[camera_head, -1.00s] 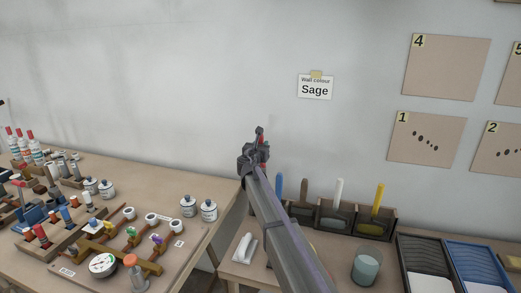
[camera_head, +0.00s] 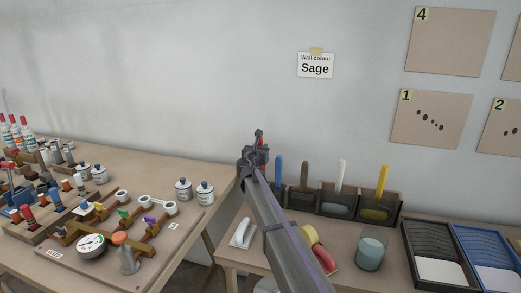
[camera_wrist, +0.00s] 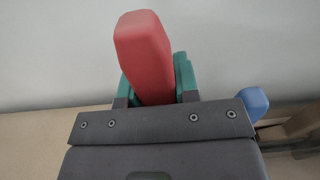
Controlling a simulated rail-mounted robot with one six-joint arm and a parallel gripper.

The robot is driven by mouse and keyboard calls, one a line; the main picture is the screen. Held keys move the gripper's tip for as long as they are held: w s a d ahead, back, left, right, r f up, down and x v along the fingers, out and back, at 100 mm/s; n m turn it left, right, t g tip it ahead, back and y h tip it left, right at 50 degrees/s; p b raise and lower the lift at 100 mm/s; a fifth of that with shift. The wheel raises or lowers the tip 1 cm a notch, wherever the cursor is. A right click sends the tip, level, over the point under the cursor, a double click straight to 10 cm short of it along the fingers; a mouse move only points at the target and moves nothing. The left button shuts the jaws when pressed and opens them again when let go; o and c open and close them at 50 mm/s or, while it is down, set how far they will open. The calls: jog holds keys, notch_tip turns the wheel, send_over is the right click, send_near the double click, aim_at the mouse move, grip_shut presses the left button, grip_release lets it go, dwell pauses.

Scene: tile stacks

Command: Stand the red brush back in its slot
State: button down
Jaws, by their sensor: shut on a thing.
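My gripper (camera_head: 257,153) is shut on the red brush (camera_head: 260,137), in front of the bare wall and just left of the brush rack. In the wrist view, the red handle (camera_wrist: 145,52) sticks up between the green finger pads (camera_wrist: 158,78). The brush's lower end is hidden behind the gripper body. The brush rack (camera_head: 330,208) stands on the right table, with a blue brush (camera_head: 278,172), a brown brush (camera_head: 305,173), a white brush (camera_head: 341,174) and a yellow brush (camera_head: 382,180). My arm covers the rack's left end, so I cannot see a free slot.
A jar of pale liquid (camera_head: 370,252), a white roller (camera_head: 241,233), a red-handled tool (camera_head: 324,258) and two trays, black (camera_head: 415,226) and blue (camera_head: 465,230), share the right table. The left table is crowded with cups and a pegged board. A gap separates the tables.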

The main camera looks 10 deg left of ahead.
notch_tip(320, 180, down, 6)
jog(key=b, duration=0.5)
jog(key=shift+f, duration=0.25)
jog(key=shift+f+b, duration=0.75)
jog(key=shift+b, duration=0.25)
jog(key=c, duration=0.8)
grip_release()
jog(key=shift+r, duration=0.1)
jog(key=s, duration=0.3)
jog(key=s+a, duration=0.1)
jog(key=s, duration=0.3)
jog(key=s+a, duration=0.1)
jog(key=s, duration=0.2)
jog(key=shift+s, duration=0.35)
